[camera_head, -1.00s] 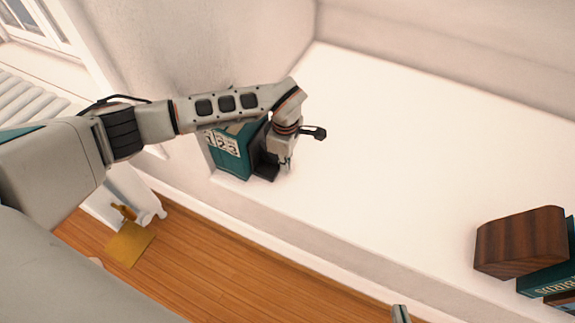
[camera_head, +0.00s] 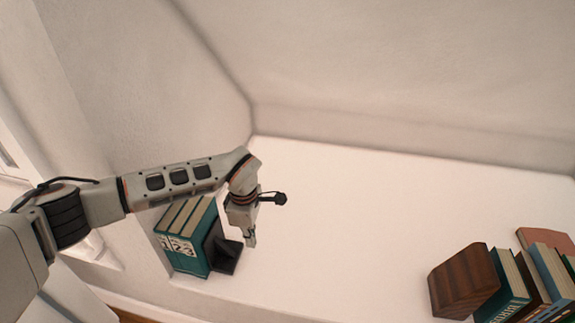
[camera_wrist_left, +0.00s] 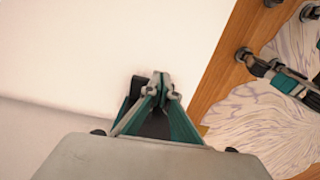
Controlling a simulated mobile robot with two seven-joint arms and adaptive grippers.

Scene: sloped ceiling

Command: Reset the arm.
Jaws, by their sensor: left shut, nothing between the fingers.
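My left arm comes in from the left in the head view. Its gripper (camera_head: 251,238) points down over the white ledge (camera_head: 340,220), just right of a black bookend (camera_head: 227,256) and a row of teal books (camera_head: 187,258). In the left wrist view its fingers (camera_wrist_left: 161,80) are closed together with nothing between them. A dark shape shows just beside the fingers there. A grey and teal part at the right of the wrist view looks like my right gripper (camera_wrist_left: 280,74); its fingers are too small to read.
At the right of the ledge stand a dark wooden block (camera_head: 465,282) and several books (camera_head: 507,285). The ledge between the two book groups is clear. A wall rises behind it. Below the ledge, the wrist view shows wooden floor (camera_wrist_left: 222,75) and a patterned rug (camera_wrist_left: 245,115).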

